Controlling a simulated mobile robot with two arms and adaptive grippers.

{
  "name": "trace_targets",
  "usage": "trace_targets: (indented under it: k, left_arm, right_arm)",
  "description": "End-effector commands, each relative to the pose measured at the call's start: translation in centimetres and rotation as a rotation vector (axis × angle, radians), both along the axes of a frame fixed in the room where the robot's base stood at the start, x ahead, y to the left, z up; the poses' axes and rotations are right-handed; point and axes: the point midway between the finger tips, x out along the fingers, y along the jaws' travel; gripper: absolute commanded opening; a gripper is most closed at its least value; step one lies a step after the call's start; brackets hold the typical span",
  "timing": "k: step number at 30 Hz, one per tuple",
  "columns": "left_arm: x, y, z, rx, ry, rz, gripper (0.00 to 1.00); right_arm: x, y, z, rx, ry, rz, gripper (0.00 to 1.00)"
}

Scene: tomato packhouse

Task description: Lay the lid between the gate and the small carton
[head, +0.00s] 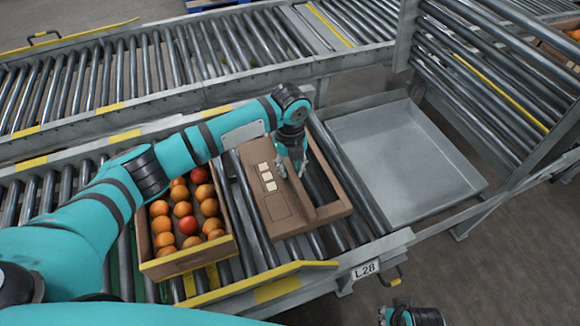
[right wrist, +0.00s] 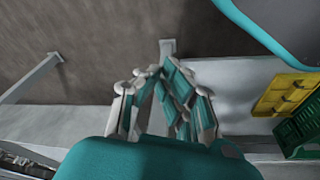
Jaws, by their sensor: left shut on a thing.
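The lid (head: 277,212) is a brown cardboard piece with three white labels on its left part and a long opening on its right part. It lies at a slant over the rollers in the head view. My left gripper (head: 292,168) comes down from above, shut on the lid near the edge of this opening; the exact contact is small. The small carton (head: 187,262), an open box of orange and red tomatoes, stands left of the lid. The gate (head: 490,75) is the raised roller section at upper right. My right gripper (right wrist: 160,75) is shut and empty, away from the lid.
An empty grey metal tray (head: 405,160) lies between the lid and the gate. A roller conveyor (head: 130,75) runs along the back. Yellow rails and an L28 plate (head: 365,270) mark the front edge. In the right wrist view a green crate (right wrist: 298,130) shows at right.

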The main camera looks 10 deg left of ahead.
Motion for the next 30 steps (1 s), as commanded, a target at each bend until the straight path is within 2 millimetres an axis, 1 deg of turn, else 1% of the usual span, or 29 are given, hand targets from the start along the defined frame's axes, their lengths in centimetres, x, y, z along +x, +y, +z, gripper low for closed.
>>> trace_targets:
  k: [4, 5, 9, 10, 17, 20, 21, 22, 24, 30]
  left_arm:
    - [0.0, 0.0, -0.3, -0.001, 0.001, 0.000, 0.00]
    - [0.0, 0.0, -0.3, -0.001, -0.001, 0.000, 0.22]
    - [0.0, 0.0, -0.2, -0.001, -0.001, 0.000, 0.40]
    - [0.0, 0.0, -0.2, -0.001, -0.001, 0.000, 0.43]
    - [0.0, 0.0, -0.2, 0.000, 0.000, 0.000, 0.43]
    - [0.0, 0.0, 0.2, 0.000, -0.001, 0.000, 0.43]
    - [0.0, 0.0, 0.7, 0.000, -0.001, 0.000, 0.43]
    - [0.1, 0.0, 1.1, -0.001, -0.002, 0.000, 0.43]
    - [0.1, 0.0, 2.3, -0.002, -0.003, 0.000, 0.43]
    - [0.1, 0.0, 6.8, -0.001, -0.003, -0.001, 0.43]
  right_arm:
    - [0.0, 0.0, -0.1, 0.000, 0.001, 0.000, 0.00]
    - [0.0, 0.0, -0.2, 0.000, 0.001, 0.000, 0.00]
    - [0.0, 0.0, -0.1, 0.000, 0.000, 0.000, 0.00]
    - [0.0, 0.0, -0.1, 0.000, 0.000, 0.000, 0.00]
    - [0.0, 0.0, -0.1, 0.000, 0.000, 0.000, 0.00]
    - [0.0, 0.0, -0.1, 0.000, -0.001, 0.001, 0.00]
    - [0.1, 0.1, 0.2, 0.001, -0.004, 0.001, 0.00]
    - [0.1, 0.0, 0.0, 0.001, -0.004, 0.001, 0.00]
    - [-0.5, -0.1, -1.5, -0.002, 0.015, 0.001, 0.00]
    - [-1.2, -0.1, -4.3, -0.002, 0.030, 0.004, 0.00]
